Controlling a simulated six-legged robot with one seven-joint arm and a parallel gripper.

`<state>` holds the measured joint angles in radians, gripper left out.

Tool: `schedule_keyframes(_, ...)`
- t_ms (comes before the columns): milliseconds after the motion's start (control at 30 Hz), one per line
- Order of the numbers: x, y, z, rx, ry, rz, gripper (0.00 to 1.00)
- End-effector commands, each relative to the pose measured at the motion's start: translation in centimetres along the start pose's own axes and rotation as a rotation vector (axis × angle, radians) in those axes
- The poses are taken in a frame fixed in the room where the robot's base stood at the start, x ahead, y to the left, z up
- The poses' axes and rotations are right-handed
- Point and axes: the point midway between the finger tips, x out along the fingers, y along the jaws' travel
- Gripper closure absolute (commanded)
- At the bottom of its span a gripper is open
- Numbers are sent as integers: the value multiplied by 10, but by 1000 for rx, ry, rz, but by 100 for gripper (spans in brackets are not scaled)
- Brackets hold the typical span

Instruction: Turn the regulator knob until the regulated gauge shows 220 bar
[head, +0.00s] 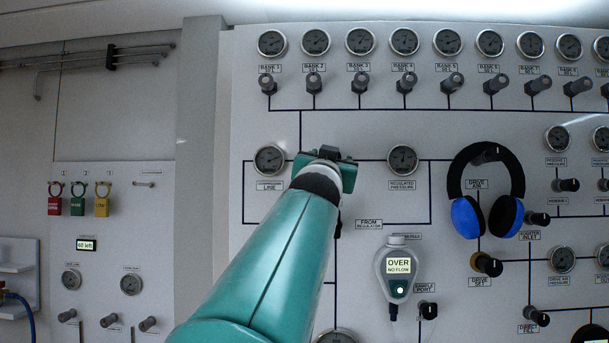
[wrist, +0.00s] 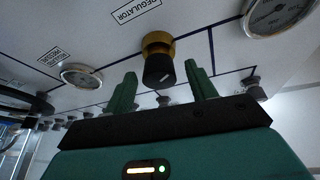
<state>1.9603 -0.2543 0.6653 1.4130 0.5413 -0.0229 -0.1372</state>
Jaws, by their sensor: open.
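The regulator knob (wrist: 158,68) is black with a pale mark and a yellow collar. It shows in the wrist view below the REGULATOR label. My gripper (wrist: 161,84) is open, with one green finger on each side of the knob in the picture. I see no contact, and cannot tell how far the fingertips reach along it. In the head view my gripper (head: 325,158) is at the panel between two gauges and hides the knob. The regulated pressure gauge (head: 402,159) is right of it; its dial is too small to read. It also shows at left in the wrist view (wrist: 81,77).
Another gauge (head: 269,160) is just left of my gripper. A row of bank knobs (head: 359,85) runs above. Blue-and-black headphones (head: 468,215) hang at the right. A handheld meter (head: 398,270) reading OVER, NO FLOW is below the regulated gauge.

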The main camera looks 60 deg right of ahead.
Motion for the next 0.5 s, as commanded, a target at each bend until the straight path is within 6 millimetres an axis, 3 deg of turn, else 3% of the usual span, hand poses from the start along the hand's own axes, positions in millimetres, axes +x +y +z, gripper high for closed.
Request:
schedule_keyframes(267, -22, -1, -1, 4, 1, -3, 44)
schedule_keyframes(500, -55, -2, -2, 2, 2, -4, 44)
